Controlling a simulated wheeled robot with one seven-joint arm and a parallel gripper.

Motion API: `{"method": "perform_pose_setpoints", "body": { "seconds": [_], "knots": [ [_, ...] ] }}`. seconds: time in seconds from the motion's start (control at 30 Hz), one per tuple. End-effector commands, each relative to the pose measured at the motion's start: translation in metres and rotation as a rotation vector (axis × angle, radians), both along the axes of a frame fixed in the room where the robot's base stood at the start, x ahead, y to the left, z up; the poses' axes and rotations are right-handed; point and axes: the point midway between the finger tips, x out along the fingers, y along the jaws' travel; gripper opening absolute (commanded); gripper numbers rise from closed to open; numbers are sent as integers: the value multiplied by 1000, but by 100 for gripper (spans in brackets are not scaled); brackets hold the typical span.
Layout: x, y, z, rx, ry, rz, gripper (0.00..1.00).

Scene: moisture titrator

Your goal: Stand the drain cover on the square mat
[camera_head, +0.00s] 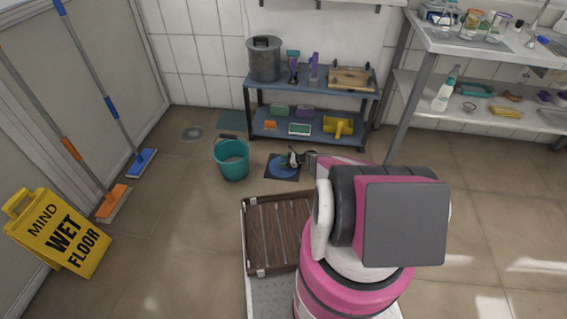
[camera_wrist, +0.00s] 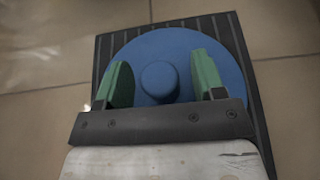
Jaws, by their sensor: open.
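The drain cover is a blue disc with a round central knob (camera_wrist: 160,82). It lies flat on a dark, ribbed square mat (camera_wrist: 104,48) on the floor, and its visible edge is inside the mat's outline. In the head view the blue cover (camera_head: 281,170) shows beside the teal bucket, partly hidden by my arm. My gripper (camera_wrist: 162,66) is over the cover with its two green fingers open, one on each side of the knob. Gaps show between the fingers and the knob. The near part of the cover is hidden by my gripper.
A teal bucket (camera_head: 232,160) stands just left of the mat. A blue shelf unit (camera_head: 262,129) is behind it. A brown slatted crate (camera_head: 270,232) is in front. A floor drain (camera_head: 192,133) and a teal mat (camera_head: 230,119) lie farther back left.

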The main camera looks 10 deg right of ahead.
Motion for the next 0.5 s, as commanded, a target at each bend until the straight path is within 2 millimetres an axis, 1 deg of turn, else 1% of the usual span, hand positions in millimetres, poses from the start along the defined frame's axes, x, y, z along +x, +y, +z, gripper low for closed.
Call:
{"method": "perform_pose_setpoints", "body": {
  "seconds": [0.5],
  "knots": [
    [-4, -12, 6, 0, 0, 0, 63]
  ]
}}
